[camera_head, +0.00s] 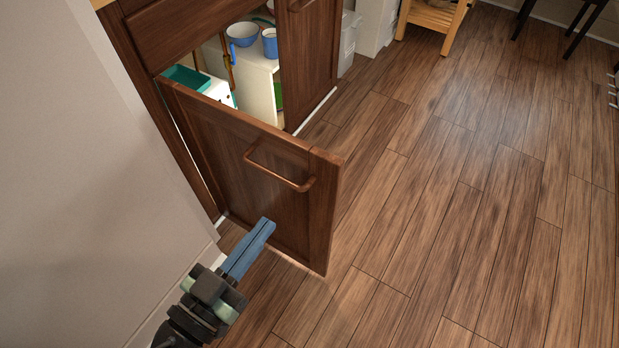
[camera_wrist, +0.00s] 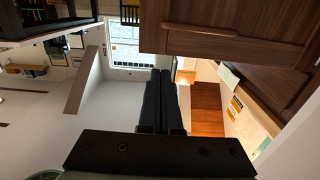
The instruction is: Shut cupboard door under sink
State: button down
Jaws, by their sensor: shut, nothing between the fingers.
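The dark brown cupboard door (camera_head: 240,165) stands open, swung out from the cabinet, with a wooden bar handle (camera_head: 278,170) on its outer face. The cupboard's inside shows behind it. My gripper (camera_head: 266,225) is at the lower left of the door, on its outer side, with blue fingers pressed together and empty. The fingertips are in front of the door's lower part; I cannot tell whether they touch it. In the wrist view my gripper (camera_wrist: 162,75) points up the picture, and a brown wooden panel (camera_wrist: 235,30), likely the door, is at upper right.
A blue mug (camera_head: 270,43), a bowl (camera_head: 242,34) and a teal container (camera_head: 187,77) are inside the cupboard. A second brown door (camera_head: 310,50) stands beyond the opening. A pale wall (camera_head: 90,170) is close on the left. The wood floor (camera_head: 470,190) at right is clear.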

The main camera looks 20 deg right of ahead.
aim_at(315, 161)
jog(key=b+x, duration=0.1)
jog(key=x, duration=1.2)
jog(key=shift+b, duration=0.4)
jog(key=shift+w+d, duration=0.1)
